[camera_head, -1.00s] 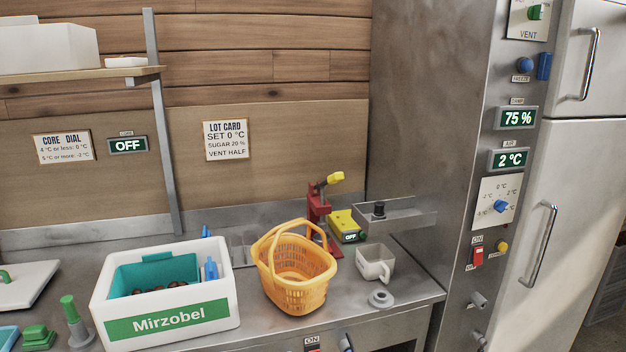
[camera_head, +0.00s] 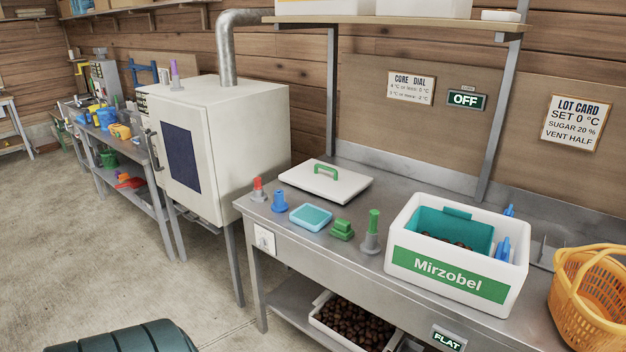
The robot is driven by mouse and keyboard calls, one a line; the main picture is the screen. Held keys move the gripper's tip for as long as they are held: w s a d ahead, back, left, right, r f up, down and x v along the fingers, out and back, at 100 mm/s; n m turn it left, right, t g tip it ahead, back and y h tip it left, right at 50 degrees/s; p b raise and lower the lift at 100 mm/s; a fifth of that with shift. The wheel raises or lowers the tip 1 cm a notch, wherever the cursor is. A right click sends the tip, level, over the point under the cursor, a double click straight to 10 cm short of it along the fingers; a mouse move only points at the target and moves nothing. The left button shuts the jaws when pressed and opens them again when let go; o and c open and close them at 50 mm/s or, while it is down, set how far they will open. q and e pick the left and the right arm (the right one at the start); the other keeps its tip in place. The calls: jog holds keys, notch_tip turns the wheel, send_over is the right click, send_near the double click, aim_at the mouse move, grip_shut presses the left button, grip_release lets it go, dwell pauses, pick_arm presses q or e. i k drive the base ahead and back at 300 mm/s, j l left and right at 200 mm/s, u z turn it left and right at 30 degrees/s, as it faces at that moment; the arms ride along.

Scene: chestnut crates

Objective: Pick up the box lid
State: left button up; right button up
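The box lid (camera_head: 341,187) is a flat white slab with a green handle (camera_head: 326,170) on top. It lies on the steel counter, left of the white box (camera_head: 403,223) labelled Mirzobel. The box is open at the top, with a teal inner container (camera_head: 425,220) and some dark brown contents partly visible inside. Blue clips show at the box's right side. Neither of my grippers is in view.
Small red, blue and green pieces and a teal-topped tray (camera_head: 310,217) stand along the counter's front left. A yellow-orange basket (camera_head: 590,300) stands at the right. A white oven-like cabinet (camera_head: 215,150) is left of the counter. Open floor (camera_head: 80,265) lies at left.

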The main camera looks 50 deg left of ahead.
aim_at(335, 184)
jog(key=u, duration=1.55)
jog(key=i+l+z, duration=0.45)
jog(key=l+z, duration=0.2)
